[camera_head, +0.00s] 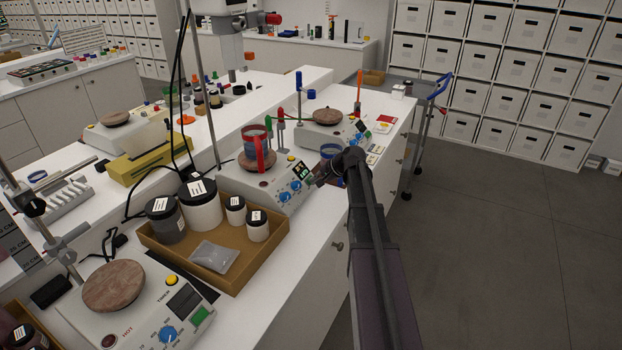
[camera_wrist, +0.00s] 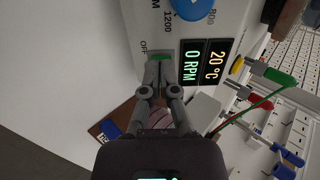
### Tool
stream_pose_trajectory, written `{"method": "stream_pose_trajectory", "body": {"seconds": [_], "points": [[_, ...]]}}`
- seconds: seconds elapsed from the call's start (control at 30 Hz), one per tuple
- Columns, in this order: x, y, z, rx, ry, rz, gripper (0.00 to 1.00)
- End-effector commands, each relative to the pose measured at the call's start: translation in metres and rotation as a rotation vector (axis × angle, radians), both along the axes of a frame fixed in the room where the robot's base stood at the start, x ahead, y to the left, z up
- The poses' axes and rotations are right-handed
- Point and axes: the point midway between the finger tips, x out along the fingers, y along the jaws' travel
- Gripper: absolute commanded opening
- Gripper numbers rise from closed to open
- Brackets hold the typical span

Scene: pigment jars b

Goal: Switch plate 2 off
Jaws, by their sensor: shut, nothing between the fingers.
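A middle hot plate (camera_head: 276,199) stands on the bench, with blue knobs and a red-and-blue vessel on its round top. My gripper (camera_head: 318,180) is at the right end of its front panel. In the wrist view, my gripper (camera_wrist: 158,66) is shut and empty, its fingertips at a green switch (camera_wrist: 160,56) beside an OFF mark. The fingertips partly cover the switch; I cannot tell whether they touch. The panel's display (camera_wrist: 192,64) reads 0 RPM, and the one beside it (camera_wrist: 217,56) reads 20 °C. No plate number is readable.
A brown tray (camera_head: 222,276) with jars and a bag stands left of the middle plate. Another hot plate (camera_head: 128,318) is at the front left, and one more (camera_head: 342,131) stands behind. The floor (camera_head: 500,240) to the right is clear.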

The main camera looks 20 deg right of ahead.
Motion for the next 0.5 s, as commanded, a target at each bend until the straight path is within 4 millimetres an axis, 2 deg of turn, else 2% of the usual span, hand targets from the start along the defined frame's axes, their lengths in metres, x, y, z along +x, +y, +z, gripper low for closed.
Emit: {"method": "stream_pose_trajectory", "body": {"seconds": [0.2, 0.5], "points": [[-0.0096, -0.0055, 0.0125, 0.001, 0.001, 0.001, 0.0], [-0.0125, -0.0072, 0.0139, 0.002, 0.002, 0.003, 0.0]]}}
